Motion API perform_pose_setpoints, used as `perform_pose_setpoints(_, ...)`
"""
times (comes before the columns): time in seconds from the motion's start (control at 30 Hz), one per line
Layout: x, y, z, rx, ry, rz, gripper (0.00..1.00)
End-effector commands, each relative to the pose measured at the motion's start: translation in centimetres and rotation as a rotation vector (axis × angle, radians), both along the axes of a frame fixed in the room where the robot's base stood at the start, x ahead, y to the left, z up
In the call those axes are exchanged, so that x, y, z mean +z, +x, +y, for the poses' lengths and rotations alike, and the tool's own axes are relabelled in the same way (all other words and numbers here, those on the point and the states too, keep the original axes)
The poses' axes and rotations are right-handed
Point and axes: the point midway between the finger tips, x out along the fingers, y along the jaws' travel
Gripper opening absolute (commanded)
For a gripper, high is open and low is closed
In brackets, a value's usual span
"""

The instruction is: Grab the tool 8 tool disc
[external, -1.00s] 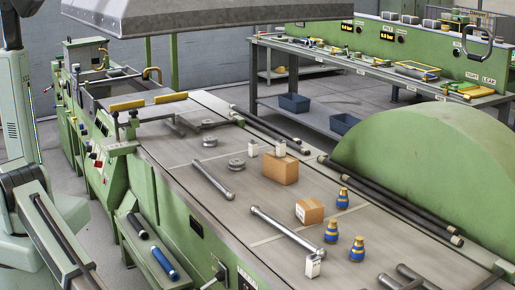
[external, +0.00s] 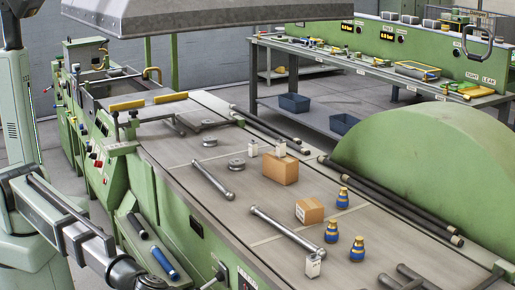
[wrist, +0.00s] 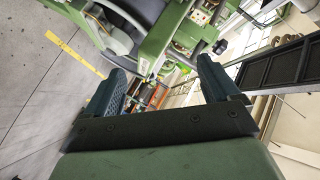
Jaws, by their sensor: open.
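Two small grey metal discs lie flat on the grey table: one disc (external: 209,141) farther back and one disc (external: 236,164) nearer, beside a white tag. I cannot read which is tool 8. Neither disc shows in the wrist view. My gripper (wrist: 160,82) is open and empty, its two dark fingers wide apart in the wrist view. In the external view my arm is at the lower left, outside the table's near edge and well away from both discs. The fingertips are not clear there.
On the table (external: 215,215) are a larger carton (external: 281,171), a small carton (external: 310,211), metal rods (external: 287,232), white tags (external: 313,266) and blue-yellow bottles (external: 331,232). A low side shelf (external: 150,254) holds a black and a blue cylinder. A hood (external: 180,16) hangs above the back.

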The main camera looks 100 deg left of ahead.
Motion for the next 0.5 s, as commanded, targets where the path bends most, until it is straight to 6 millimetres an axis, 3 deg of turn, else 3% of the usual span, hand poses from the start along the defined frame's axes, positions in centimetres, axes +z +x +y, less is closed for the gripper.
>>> perform_pose_setpoints(0.03,2.5,0.3,-0.1,-0.004,0.003,-0.032,0.89)
perform_pose_setpoints(0.3,14.3,0.9,-0.1,-0.01,0.034,-0.184,0.89)
perform_pose_setpoints(0.5,21.7,0.9,1.5,0.012,0.074,-0.272,0.89)
